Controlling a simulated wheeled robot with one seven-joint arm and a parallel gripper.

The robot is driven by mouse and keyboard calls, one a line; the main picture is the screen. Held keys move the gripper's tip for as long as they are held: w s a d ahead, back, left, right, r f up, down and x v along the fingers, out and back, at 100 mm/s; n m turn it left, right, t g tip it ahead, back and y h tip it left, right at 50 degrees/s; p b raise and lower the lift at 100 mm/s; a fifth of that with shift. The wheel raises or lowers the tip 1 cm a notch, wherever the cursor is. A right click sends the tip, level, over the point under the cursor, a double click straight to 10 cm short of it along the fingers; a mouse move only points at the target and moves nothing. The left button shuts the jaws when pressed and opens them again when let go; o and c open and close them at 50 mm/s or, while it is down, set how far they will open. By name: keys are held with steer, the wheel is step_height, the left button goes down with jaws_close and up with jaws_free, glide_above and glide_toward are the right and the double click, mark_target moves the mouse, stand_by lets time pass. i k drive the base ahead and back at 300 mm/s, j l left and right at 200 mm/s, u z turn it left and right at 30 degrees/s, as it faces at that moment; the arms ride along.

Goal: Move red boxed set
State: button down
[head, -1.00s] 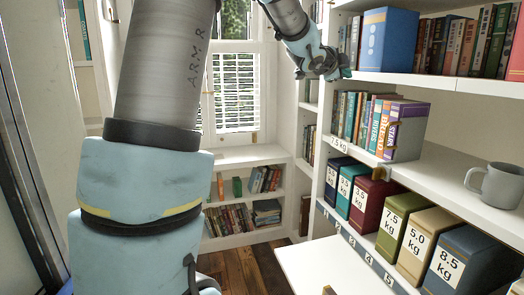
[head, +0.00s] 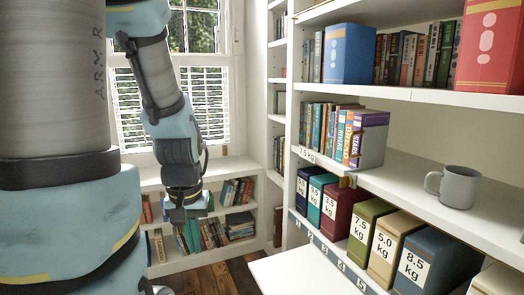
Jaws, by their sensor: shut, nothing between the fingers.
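A bright red boxed set (head: 490,45) with gold bands and pale marks stands upright on the upper shelf (head: 430,96) at the far right, cut off by the picture edge. A blue boxed set (head: 348,53) of like shape stands on the same shelf to its left. A dark red weight-labelled box (head: 345,211) stands on the lower shelf. My gripper (head: 188,213) hangs left of the shelves, pointing down, in front of the low bookcase under the window. It is shut and empty, well apart from the red boxed set.
Books fill the upper shelf between the blue and red sets. Several labelled boxes line the lower shelf. A white panel (head: 300,274) juts out below.

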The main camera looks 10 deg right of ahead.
mark_target(490, 60)
steer(key=i+j+z, duration=0.15)
steer(key=z, duration=0.25)
steer(key=i+j+z, duration=0.2)
steer(key=z, duration=0.2)
